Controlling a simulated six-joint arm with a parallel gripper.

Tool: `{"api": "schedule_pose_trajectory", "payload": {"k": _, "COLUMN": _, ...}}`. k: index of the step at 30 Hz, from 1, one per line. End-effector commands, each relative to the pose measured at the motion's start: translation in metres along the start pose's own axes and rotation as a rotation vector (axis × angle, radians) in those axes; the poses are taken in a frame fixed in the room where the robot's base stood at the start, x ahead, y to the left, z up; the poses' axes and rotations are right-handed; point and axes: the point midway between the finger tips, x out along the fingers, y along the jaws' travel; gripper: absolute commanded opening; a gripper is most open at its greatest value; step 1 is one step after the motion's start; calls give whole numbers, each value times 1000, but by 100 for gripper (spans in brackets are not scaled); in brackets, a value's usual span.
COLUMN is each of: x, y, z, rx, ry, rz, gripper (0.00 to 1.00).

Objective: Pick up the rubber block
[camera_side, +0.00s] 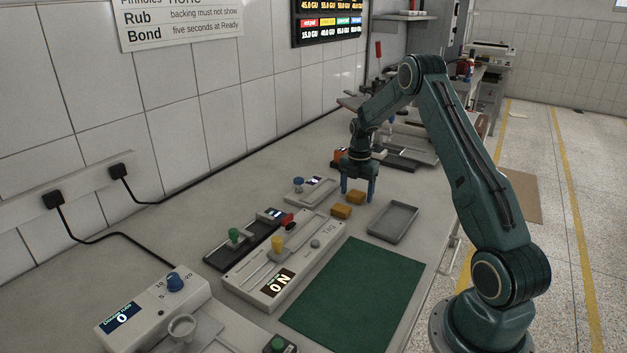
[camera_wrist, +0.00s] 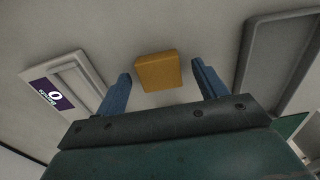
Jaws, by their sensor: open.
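Two small orange-yellow blocks lie on the bench in the side view, a far block (camera_side: 356,197) and a near block (camera_side: 341,212). I cannot tell from their looks which is rubber. My gripper (camera_side: 357,193) points down over the far block, with its blue fingers apart. In the wrist view one orange-yellow block (camera_wrist: 158,71) shows between the tips of my open gripper (camera_wrist: 161,70). Bench shows on both sides of it, so neither finger appears to touch it. The second block is not visible in the wrist view.
A grey tray (camera_side: 393,222) lies right of the blocks and also shows in the wrist view (camera_wrist: 250,65). A small device with a display (camera_side: 312,189) stands to the left. A green mat (camera_side: 355,298) and slider devices (camera_side: 282,262) lie nearer. Bare bench surrounds the blocks.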

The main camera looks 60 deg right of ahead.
Motion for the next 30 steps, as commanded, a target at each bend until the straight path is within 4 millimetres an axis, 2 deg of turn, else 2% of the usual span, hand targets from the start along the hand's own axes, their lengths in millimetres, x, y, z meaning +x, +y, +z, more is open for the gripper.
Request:
{"api": "schedule_pose_trajectory", "payload": {"k": 11, "x": 0, "y": 0, "z": 0, "rx": 0, "ry": 0, "rz": 0, "gripper": 71}}
{"api": "schedule_pose_trajectory", "payload": {"k": 14, "x": 0, "y": 0, "z": 0, "rx": 0, "ry": 0, "rz": 0, "gripper": 55}}
{"api": "schedule_pose_trajectory", "payload": {"k": 19, "x": 0, "y": 0, "z": 0, "rx": 0, "ry": 0, "rz": 0, "gripper": 22}}
{"api": "schedule_pose_trajectory", "payload": {"k": 30, "x": -3, "y": 0, "z": 0, "rx": 0, "ry": -1, "rz": 1, "gripper": 22}}
